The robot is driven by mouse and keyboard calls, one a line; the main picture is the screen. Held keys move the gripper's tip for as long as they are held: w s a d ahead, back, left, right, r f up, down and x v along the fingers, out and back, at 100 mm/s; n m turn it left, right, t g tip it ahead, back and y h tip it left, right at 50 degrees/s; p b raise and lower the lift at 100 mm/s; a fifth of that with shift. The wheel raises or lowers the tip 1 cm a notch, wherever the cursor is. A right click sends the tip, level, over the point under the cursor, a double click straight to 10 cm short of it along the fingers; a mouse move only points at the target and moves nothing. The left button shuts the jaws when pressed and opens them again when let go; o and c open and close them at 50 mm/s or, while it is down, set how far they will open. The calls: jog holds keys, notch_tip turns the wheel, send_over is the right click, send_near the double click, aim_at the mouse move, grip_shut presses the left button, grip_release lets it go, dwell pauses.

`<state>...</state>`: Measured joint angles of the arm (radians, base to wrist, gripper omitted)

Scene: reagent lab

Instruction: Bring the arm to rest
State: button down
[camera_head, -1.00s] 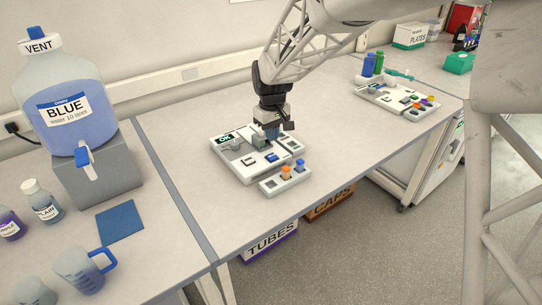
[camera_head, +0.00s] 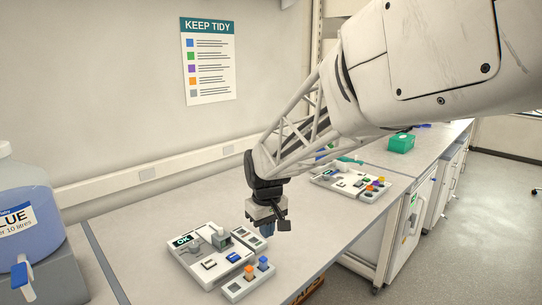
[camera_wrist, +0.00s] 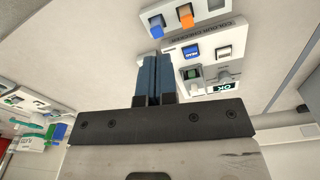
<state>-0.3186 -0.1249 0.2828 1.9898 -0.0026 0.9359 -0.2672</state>
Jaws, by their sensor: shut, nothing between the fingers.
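My gripper (camera_head: 267,229) hangs from the lattice arm, fingers pointing down, just above and to the right of the back of the nearer white device in the head view. In the wrist view my gripper (camera_wrist: 153,58) has its two blue fingers together with nothing between them. The nearer white device (camera_head: 196,268) lies on the bench with a green OK display; it also shows in the wrist view (camera_wrist: 232,59). My gripper appears clear of it.
A small block (camera_head: 235,292) with an orange and a blue piece sits before the device. A second device (camera_head: 328,184) and a green box (camera_head: 401,143) stand farther along the bench. A large blue-liquid bottle (camera_head: 30,215) stands at left. Bare bench (camera_head: 130,230) lies behind the device.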

jog(key=s+d+r+m, duration=0.1)
jog(key=s+d+m, duration=0.1)
jog(key=s+d, duration=0.4)
jog(key=s+d+r+m+t, duration=0.1)
jog(key=s+d+m, duration=0.1)
jog(key=s+d, duration=0.5)
jog(key=s+d+r+m+t, duration=0.1)
jog(key=s+d+m, duration=0.2)
jog(key=s, duration=1.3)
jog(key=shift+s+d, duration=0.15)
jog(key=shift+d, duration=1.75)
